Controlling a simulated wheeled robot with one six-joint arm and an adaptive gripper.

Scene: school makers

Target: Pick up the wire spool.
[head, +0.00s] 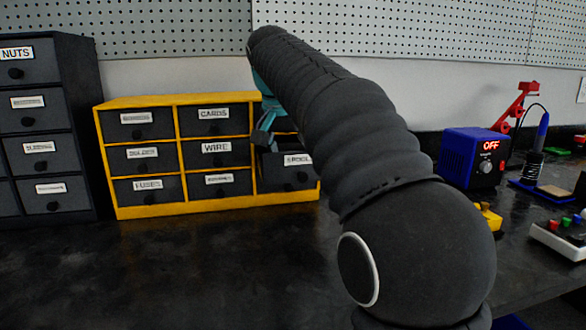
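No wire spool can be made out in the head view. A yellow cabinet (190,207) with dark labelled drawers stands on the table. One middle drawer (217,160) reads "WIRE" and looks shut. The lower right drawer (285,181), whose label seems to read "SPOOL", appears pulled out towards me. My gripper (264,136), with teal parts, is at the cabinet's right side, just above and behind that drawer's front. My arm hides much of it, and I cannot see what is between the fingers. The inside of the drawer is hidden too.
A dark drawer unit (45,130) labelled "NUTS" stands at the left. At the right are a blue power box (470,160) reading "OFF", a soldering iron in its stand (535,155), and a small button box (560,240). The table in front of the cabinet is clear.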

